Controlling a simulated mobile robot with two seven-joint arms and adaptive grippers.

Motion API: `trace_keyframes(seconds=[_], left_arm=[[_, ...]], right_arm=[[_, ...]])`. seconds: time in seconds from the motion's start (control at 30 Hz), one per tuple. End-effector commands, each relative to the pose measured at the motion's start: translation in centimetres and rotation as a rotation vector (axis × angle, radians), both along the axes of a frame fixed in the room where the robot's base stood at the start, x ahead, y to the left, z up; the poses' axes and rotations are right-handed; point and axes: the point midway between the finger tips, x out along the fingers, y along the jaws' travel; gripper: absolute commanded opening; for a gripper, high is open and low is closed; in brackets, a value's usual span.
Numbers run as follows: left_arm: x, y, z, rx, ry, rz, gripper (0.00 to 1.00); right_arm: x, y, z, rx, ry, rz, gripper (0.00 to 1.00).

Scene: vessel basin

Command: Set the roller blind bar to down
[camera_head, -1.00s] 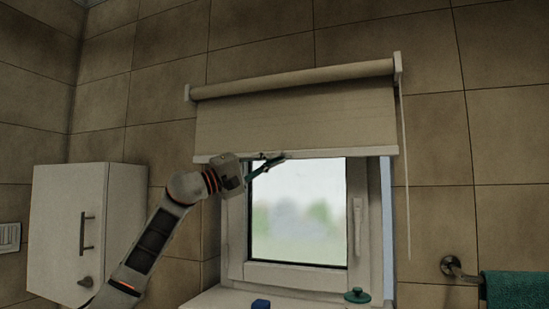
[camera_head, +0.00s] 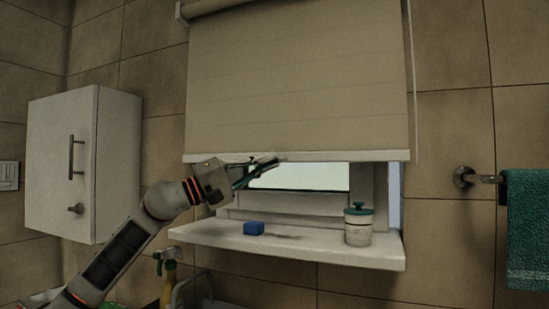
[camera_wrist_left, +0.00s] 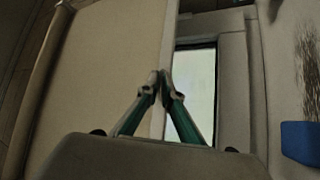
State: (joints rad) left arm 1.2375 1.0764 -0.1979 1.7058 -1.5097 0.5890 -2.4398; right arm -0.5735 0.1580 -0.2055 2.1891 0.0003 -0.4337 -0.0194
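The beige roller blind (camera_head: 295,80) hangs well down over the window, with a narrow strip of glass (camera_head: 300,177) showing below it. Its white bar (camera_head: 345,156) runs level along the lower edge, above the sill. My left gripper (camera_head: 277,161) is at the bar, a little left of its middle. In the left wrist view, the fingertips of my left gripper (camera_wrist_left: 161,77) come together on the edge of the bar (camera_wrist_left: 170,45), which runs up the picture there. My right gripper is not in view.
The white sill (camera_head: 320,250) carries a blue block (camera_head: 254,228) and a jar with a green lid (camera_head: 358,224), both below the bar. A white cabinet (camera_head: 75,165) is at left. A towel (camera_head: 530,230) hangs at right.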

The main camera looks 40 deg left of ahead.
Motion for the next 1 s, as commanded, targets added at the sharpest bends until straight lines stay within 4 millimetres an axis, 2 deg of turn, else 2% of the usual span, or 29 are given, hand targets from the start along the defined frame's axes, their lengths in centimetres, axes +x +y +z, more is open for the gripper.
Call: trace_keyframes(seconds=[0.03, 0.1, 0.57, 0.63, 0.67, 1.0], left_arm=[[0.44, 0.02, -1.43, 0.001, 0.011, 0.001, 0.00], [0.32, 0.00, -1.66, 0.002, 0.009, 0.000, 0.00], [-0.05, 0.06, -1.42, 0.000, -0.001, 0.001, 0.00], [-0.05, 0.05, -1.41, 0.001, -0.002, 0.001, 0.18], [-0.05, 0.05, -1.40, 0.001, -0.002, 0.001, 0.22], [-0.09, 0.08, -1.42, 0.000, -0.001, 0.001, 0.22]], right_arm=[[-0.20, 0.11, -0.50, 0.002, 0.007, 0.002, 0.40], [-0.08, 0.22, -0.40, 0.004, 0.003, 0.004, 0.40], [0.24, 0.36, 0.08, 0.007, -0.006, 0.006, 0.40], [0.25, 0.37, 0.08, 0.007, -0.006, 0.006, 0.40], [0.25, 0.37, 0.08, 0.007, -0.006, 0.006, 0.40], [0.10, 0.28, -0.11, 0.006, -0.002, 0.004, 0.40]])
